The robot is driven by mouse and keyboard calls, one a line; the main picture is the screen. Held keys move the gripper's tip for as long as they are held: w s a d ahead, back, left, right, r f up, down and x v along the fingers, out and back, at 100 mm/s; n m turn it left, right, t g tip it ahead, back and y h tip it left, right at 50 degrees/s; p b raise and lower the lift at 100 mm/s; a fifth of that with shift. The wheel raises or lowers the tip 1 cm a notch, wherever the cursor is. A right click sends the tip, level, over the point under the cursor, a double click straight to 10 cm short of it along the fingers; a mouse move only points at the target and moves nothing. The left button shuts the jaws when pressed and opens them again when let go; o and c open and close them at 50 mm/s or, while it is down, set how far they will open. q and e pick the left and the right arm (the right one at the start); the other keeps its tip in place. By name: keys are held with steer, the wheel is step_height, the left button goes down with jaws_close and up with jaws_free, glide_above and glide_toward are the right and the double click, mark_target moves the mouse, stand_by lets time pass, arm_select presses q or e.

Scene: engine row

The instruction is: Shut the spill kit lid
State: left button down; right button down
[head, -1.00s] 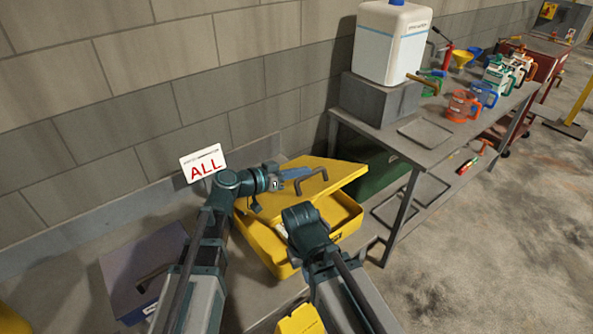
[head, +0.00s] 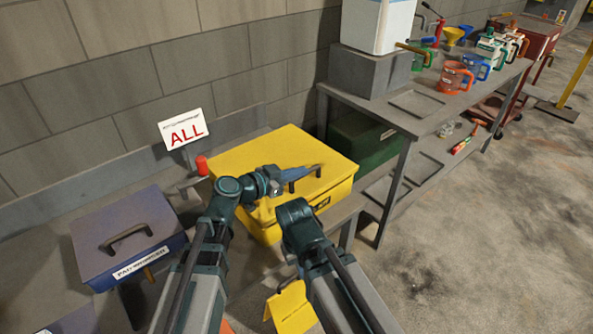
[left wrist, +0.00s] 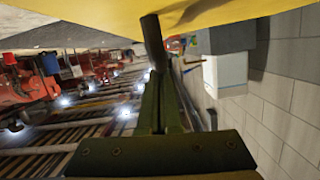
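The spill kit is a yellow case on a grey bench, and its yellow lid (head: 300,148) lies down over the yellow base (head: 342,197). The lid looks level, but a small gap at the front seam cannot be ruled out because my arms cover part of it. A dark handle (head: 319,169) stands on the lid. My left gripper (head: 312,170) lies low over the lid, its shut fingers at the handle. The left wrist view shows the handle (left wrist: 153,40) at the fingertips and the lid (left wrist: 235,12) above. Whether the handle is between the fingers is unclear. My right gripper is not visible.
A blue case (head: 125,240) stands left of the kit, near a red-capped item (head: 202,166) and an "ALL" sign (head: 184,130). A green box (head: 365,145) sits under a metal table (head: 455,105) at right. Floor at lower right is clear.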

arm_select(q)
steer(key=shift+s+d+f+b, duration=0.15)
steer(key=shift+f+b, duration=0.25)
steer(key=shift+f, duration=0.35)
steer(key=shift+s+f, duration=0.1)
steer(key=shift+s, duration=0.05)
steer(key=shift+f, duration=0.1)
